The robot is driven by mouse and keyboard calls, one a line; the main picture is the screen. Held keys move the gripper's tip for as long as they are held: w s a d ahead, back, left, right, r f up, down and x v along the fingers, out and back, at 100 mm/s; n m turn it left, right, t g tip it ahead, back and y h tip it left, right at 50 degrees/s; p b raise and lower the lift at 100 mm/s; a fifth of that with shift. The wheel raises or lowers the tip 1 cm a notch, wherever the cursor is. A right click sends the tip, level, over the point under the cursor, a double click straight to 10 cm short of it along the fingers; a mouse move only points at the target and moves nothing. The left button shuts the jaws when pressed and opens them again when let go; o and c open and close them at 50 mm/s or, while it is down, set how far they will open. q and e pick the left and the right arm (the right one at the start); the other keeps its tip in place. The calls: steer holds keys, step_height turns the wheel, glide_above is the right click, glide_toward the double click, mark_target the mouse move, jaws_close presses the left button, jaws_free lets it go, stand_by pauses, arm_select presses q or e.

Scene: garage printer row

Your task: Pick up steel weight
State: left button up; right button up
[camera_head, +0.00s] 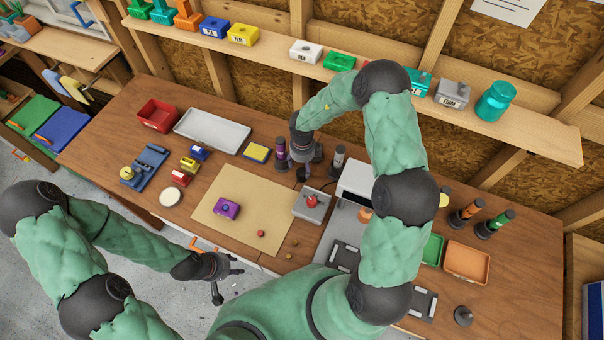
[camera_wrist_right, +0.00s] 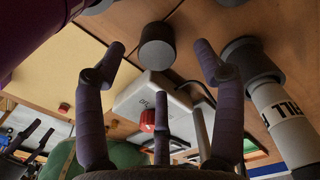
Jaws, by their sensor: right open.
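A dark grey cylinder, which looks like the steel weight (camera_wrist_right: 157,46), stands on the wooden bench in the right wrist view. It lies ahead of my right gripper (camera_wrist_right: 160,62), between the lines of its spread fingers and apart from them. In the head view my right gripper (camera_head: 305,168) points down at the back of the bench, open and empty, and largely hides this cylinder. My left gripper (camera_head: 226,280) hangs in front of the bench's front edge, its fingers apart and empty.
A purple-and-black cylinder (camera_head: 281,153) and a dark cylinder with a white label (camera_head: 338,161) stand close on either side of my right gripper. A grey scale-like box (camera_head: 312,205) with a red knob is in front. A tan mat (camera_head: 240,222) lies left.

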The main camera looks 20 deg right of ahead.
mark_target(302, 171)
steer(key=shift+w+f, duration=0.1)
steer(key=shift+f, duration=0.35)
steer(key=shift+s+a+f, duration=0.1)
steer(key=shift+s+f, duration=0.1)
steer(key=shift+f, duration=0.25)
step_height(302, 171, down, 4)
steer(key=shift+a+f, duration=0.1)
steer(key=shift+f, duration=0.05)
jaws_close()
